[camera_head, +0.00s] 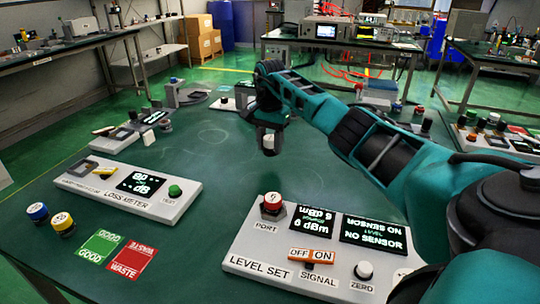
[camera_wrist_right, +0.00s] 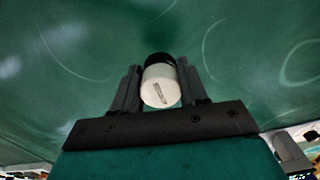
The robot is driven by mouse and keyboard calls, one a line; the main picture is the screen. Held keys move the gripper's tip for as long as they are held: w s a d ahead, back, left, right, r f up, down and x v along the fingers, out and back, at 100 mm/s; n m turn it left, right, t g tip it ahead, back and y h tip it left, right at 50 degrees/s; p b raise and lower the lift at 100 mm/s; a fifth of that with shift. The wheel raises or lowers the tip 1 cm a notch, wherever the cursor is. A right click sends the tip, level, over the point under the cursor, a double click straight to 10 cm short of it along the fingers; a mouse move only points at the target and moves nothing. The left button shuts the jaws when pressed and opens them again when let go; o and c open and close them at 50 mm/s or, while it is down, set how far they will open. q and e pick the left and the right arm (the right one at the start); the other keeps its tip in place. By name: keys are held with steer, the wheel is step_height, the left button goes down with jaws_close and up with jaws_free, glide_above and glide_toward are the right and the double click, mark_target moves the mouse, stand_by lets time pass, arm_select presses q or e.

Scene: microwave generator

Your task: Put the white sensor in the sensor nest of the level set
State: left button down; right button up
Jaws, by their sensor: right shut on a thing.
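My right gripper (camera_head: 269,141) is above the green table, behind the level set, with its fingers pointing down. In the right wrist view the gripper (camera_wrist_right: 160,92) is shut on the white sensor (camera_wrist_right: 160,86), a short white cylinder with a black end and a mark on its white face. The level set (camera_head: 258,244) is a white panel at the front. It has a red-capped port, two displays, an OFF/ON signal switch and a white zero knob. One display reads NO SENSOR. My right arm covers its right end, and I cannot make out the sensor nest. My left gripper is not in view.
The loss meter (camera_head: 165,204) lies at left on the table. Blue (camera_head: 37,212) and yellow (camera_head: 62,223) capped pieces stand near green GOOD (camera_head: 101,246) and red WASTE (camera_head: 132,262) cards. More devices line the back left and right. The table's middle is clear.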

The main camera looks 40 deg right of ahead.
mark_target(270, 154)
steer(key=shift+f, duration=1.85)
steer(key=shift+f+b, duration=0.15)
steer(key=shift+b, duration=0.2)
steer(key=o, duration=1.1)
